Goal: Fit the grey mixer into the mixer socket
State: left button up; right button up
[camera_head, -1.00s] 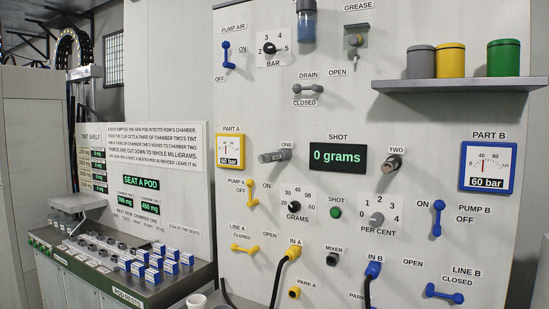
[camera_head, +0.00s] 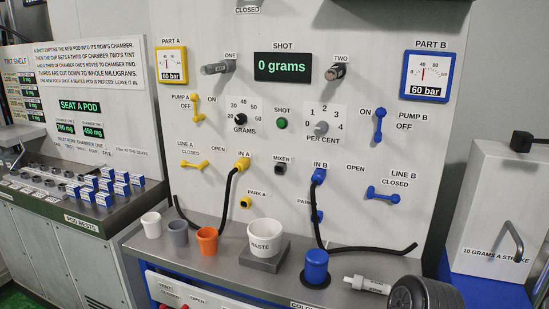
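The mixer socket (camera_head: 280,169) is a small dark square port under the MIXER label on the upright panel, between IN A and IN B. Nothing is seen plugged into it. A pale grey tube with a narrow nozzle end (camera_head: 367,285), which looks like the grey mixer, lies on its side on the bench shelf at lower right. Its printed label is too small to read surely.
Black hoses run from the yellow IN A plug (camera_head: 242,165) and blue IN B plug (camera_head: 318,176), flanking the socket.

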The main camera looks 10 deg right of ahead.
aim_at(225, 66)
jog(key=i+j, duration=0.15)
jog(key=j, duration=0.35)
jog(key=i+j+z, duration=0.1)
jog(key=j, duration=0.4)
jog(key=i+j, duration=0.2)
jog(key=j, duration=0.3)
jog(key=i+j+z, duration=0.1)
jog(key=j, duration=0.4)
jog(key=i+j, duration=0.15)
jog(key=j, duration=0.35)
jog(key=i+j+z, duration=0.1)
jog(key=j, duration=0.4)
jog(key=i+j, duration=0.1)
jog(key=j, duration=0.4)
jog(key=z, duration=0.05)
